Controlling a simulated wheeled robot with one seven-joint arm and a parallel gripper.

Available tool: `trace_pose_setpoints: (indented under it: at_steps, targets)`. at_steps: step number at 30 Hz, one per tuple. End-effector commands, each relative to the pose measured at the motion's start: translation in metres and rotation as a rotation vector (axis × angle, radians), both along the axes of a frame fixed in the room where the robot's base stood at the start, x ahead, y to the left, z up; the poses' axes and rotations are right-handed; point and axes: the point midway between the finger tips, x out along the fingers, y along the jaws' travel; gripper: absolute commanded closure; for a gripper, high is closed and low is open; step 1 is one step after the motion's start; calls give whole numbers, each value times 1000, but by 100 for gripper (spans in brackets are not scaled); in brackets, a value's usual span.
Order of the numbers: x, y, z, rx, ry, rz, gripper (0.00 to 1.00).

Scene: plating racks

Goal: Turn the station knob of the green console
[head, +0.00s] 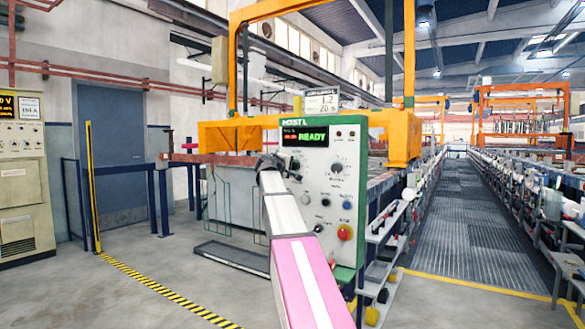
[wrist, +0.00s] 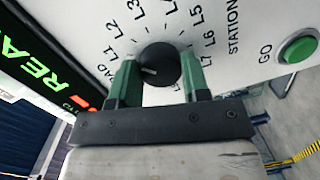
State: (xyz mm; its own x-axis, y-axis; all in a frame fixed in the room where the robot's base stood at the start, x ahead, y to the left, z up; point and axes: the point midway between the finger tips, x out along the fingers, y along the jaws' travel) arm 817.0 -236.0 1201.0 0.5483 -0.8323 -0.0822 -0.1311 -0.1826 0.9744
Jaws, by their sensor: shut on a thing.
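The green console (head: 352,258) stands upright in the middle of the head view, with a pale front panel and a lit READY display (head: 312,137). In the wrist view the station knob (wrist: 164,58) is round and black with a short white pointer mark. The mark points left and slightly down, roughly towards the LOAD label. Labels L1 to L7 ring the knob, with STATION printed to the right. My gripper (wrist: 160,72) has its two green fingers on either side of the knob, shut on it. In the head view my gripper (head: 268,163) covers the panel's left edge, hiding the knob.
A green GO button (wrist: 298,46) sits right of the knob in the wrist view. Other knobs and a red emergency button (head: 345,232) are on the panel. A yellow post (head: 92,190) and railing stand left. An aisle (head: 465,210) runs along the right.

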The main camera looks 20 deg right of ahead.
Motion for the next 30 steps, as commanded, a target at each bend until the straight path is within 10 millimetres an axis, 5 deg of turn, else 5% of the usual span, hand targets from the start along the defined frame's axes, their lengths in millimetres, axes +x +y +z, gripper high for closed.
trace_pose_setpoints:
  at_steps: [12,30]
  targets:
    - [-1,-1,-1,130,-163,-2,81]
    - [-1,0,-1,151,-189,-1,81]
